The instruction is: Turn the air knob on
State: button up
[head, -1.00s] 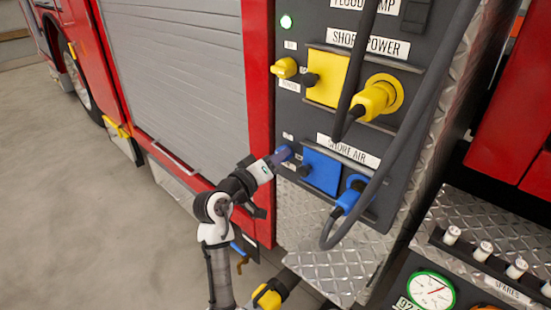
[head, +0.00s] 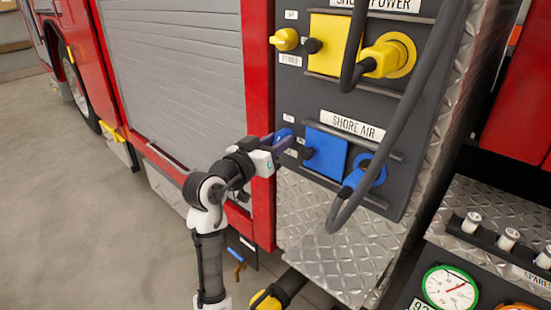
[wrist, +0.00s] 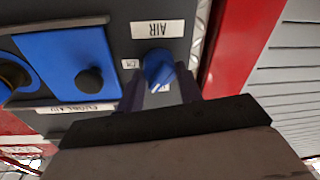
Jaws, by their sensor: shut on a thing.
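The blue air knob (head: 286,133) sits on the dark panel at the left of the SHORE AIR section, mostly hidden by my gripper (head: 277,142) in the head view. In the wrist view the air knob (wrist: 158,67) shows under an upside-down AIR label (wrist: 158,29). My gripper (wrist: 161,84) is shut on the knob, with one finger on either side. Small labels sit beside and below the knob, too small to read. The knob's exact angle is hard to tell.
Right of the knob are a black button (head: 305,153), a blue square cover (head: 326,153) and a blue plug (head: 353,180) with a thick hanging cable (head: 408,115). A yellow knob (head: 285,39) and yellow cover (head: 327,45) are above. A red post (head: 258,80) is at left.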

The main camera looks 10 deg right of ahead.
jog(key=m+b, duration=0.6)
jog(key=m+h+b, duration=0.1)
jog(key=m+b, duration=0.5)
jog(key=shift+f+g, duration=0.2)
jog(key=shift+g, duration=0.2)
jog(key=shift+b, duration=0.3)
jog(key=o, duration=1)
jog(key=shift+a, duration=0.1)
jog(key=v, duration=1.3)
jog(key=shift+s+a+b, duration=0.2)
jog(key=shift+a+b, duration=0.1)
jog(key=shift+b, duration=0.05)
